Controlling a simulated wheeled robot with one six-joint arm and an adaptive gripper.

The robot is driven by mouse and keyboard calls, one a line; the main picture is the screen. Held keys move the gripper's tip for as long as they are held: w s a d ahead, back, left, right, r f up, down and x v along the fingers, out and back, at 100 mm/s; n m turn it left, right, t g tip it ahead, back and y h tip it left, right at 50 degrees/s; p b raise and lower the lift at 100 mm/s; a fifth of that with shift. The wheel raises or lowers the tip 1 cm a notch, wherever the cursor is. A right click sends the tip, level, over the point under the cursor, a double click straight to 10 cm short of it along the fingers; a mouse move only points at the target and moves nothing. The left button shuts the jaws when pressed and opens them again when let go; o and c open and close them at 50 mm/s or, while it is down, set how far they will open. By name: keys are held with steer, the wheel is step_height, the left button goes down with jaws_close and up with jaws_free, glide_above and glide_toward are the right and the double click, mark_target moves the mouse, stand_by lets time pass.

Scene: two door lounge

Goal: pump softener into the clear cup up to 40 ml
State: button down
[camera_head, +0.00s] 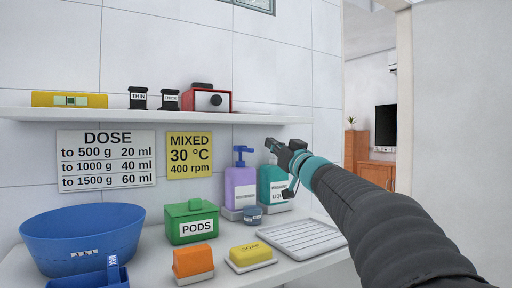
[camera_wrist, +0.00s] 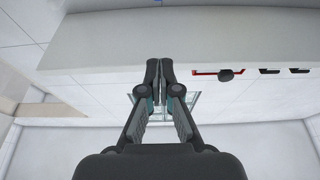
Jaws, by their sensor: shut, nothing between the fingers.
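A purple pump bottle (camera_head: 241,188) with a blue pump head stands at the back of the counter in the head view; its small label is too blurred to read. A teal bottle (camera_head: 270,182) stands right of it, labelled as a liquid and partly covered by my gripper. My gripper (camera_head: 270,146) is shut and empty, in front of the teal bottle's top and right of the purple bottle's pump. In the wrist view its fingertips (camera_wrist: 159,70) meet below the shelf edge. I cannot make out a clear cup in either view.
A white ribbed tray (camera_head: 301,237), yellow soap (camera_head: 250,254), orange block (camera_head: 193,262), green pods box (camera_head: 191,221) and blue basin (camera_head: 82,240) fill the counter. A white shelf (camera_head: 150,115) hangs above. A dose sign (camera_head: 106,160) reads 20, 40, 60 ml.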

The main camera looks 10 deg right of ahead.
step_height(320, 180, up, 3)
steer(key=p, duration=0.2)
glide_above(253, 151)
steer(key=s, duration=0.1)
steer(key=shift+s+d+f+b, duration=0.15)
steer(key=shift+f+b, duration=0.45)
steer(key=shift+f, duration=0.35)
steer(key=shift+s+d+f+b, duration=0.15)
steer(key=shift+f+b, duration=0.45)
steer(key=shift+f, duration=0.3)
steer(key=shift+f, duration=0.1)
steer(key=shift+f, duration=0.95)
step_height(253, 151, up, 4)
steer(key=r+p, duration=0.1)
steer(key=p, duration=0.4)
steer(key=b+v, duration=0.2)
steer(key=v, duration=0.8)
steer(key=shift+f, duration=0.3)
steer(key=shift+s, duration=0.15)
